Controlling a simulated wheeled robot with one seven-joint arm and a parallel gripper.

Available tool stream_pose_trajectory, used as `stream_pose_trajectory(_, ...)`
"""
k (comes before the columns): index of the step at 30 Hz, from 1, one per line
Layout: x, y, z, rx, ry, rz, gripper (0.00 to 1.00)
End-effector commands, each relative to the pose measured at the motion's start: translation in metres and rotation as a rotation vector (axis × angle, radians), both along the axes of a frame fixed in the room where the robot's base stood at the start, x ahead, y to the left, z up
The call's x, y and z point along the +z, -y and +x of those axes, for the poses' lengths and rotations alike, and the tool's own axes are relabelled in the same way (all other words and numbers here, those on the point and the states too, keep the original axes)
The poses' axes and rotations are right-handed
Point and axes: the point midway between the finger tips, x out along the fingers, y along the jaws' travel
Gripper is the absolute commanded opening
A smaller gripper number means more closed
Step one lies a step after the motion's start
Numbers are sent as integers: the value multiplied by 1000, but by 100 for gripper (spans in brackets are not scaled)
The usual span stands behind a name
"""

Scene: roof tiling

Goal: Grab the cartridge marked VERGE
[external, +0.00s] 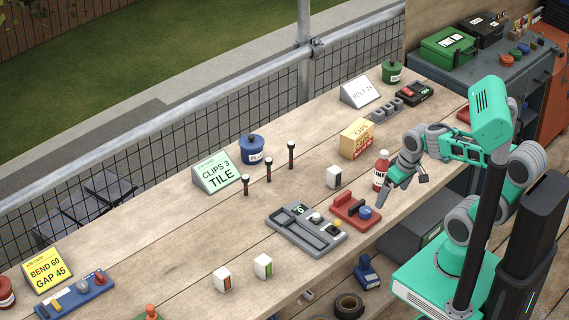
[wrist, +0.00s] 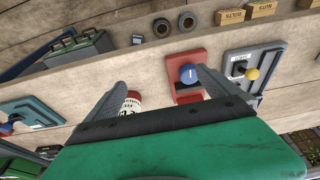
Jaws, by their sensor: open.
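No VERGE marking is readable in either view. Small white blocks that look like cartridges stand on the bench in the external view: one with an orange-red stripe (external: 222,279), one with a green stripe (external: 263,266), and a plain-looking one with a dark side (external: 333,177). The faces of these are too small to read. My gripper (external: 403,188) is open and empty above the bench's right edge, beside a red-and-white bottle (external: 380,172). The wrist view shows its two fingers apart (wrist: 160,82), with the bottle (wrist: 131,103) by the left finger.
A red fixture with a blue knob (external: 356,211) lies near my gripper. A grey panel with a slot (external: 306,230) lies left of it. Several black-topped posts (external: 268,168), a blue pot (external: 252,150) and a yellow-and-red box (external: 357,138) stand farther back. Bare bench lies between.

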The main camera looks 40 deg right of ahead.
Motion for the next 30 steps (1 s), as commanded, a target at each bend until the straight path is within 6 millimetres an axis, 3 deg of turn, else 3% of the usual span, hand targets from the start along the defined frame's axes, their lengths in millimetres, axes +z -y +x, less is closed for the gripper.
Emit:
stream_pose_trajectory(9,0,0,0,0,0,0,100)
stream_pose_trajectory(23,0,0,0,0,0,0,63)
stream_pose_trajectory(30,0,-1,1,3,1,0,62)
